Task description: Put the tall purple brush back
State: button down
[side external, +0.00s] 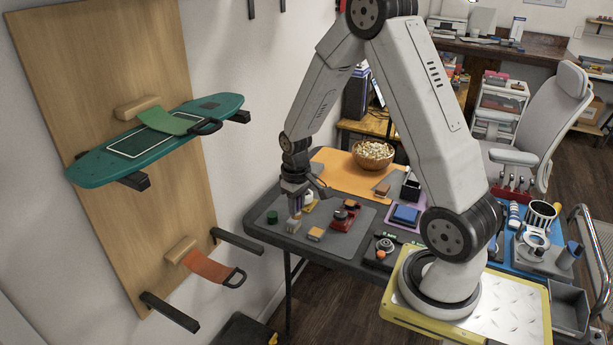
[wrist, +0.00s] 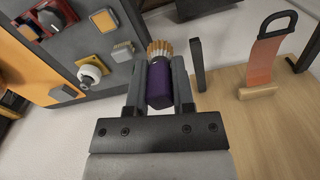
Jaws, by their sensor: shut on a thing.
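In the wrist view my gripper (wrist: 158,72) is shut on the tall purple brush (wrist: 159,88), with one finger on each side of its dark purple body. Its tan bristles (wrist: 160,48) point away from my gripper. In the side view my gripper (side external: 296,198) is over the grey mat (side external: 262,232) on the table. The brush is too small there to make out clearly, and whether its bristles touch the mat cannot be told.
A popcorn bowl (side external: 373,154) stands behind. A teal skateboard deck (side external: 160,137) rests on wall brackets at left.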

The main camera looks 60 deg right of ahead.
jog(key=s+d+f+m, duration=0.2)
jog(key=s+d+f, duration=0.2)
jog(key=s+d, duration=0.5)
jog(key=shift+s+d, duration=0.2)
jog(key=shift+d, duration=1)
jog(key=shift+f, duration=0.1)
jog(key=shift+w+d+f, duration=1.3)
jog(key=shift+w+f, duration=0.25)
jog(key=shift+w, duration=0.3)
jog(key=shift+w+d+f, duration=1.3)
jog(key=shift+w+f, duration=0.25)
jog(key=shift+w, duration=0.3)
jog(key=shift+w+d+f, duration=1.3)
jog(key=shift+w+f, duration=0.25)
jog(key=shift+w, duration=0.3)
jog(key=shift+w+d+f, duration=0.15)
jog(key=shift+w+f, duration=0.05)
jog(key=shift+f, duration=1.6)
jog(key=shift+f, duration=0.15)
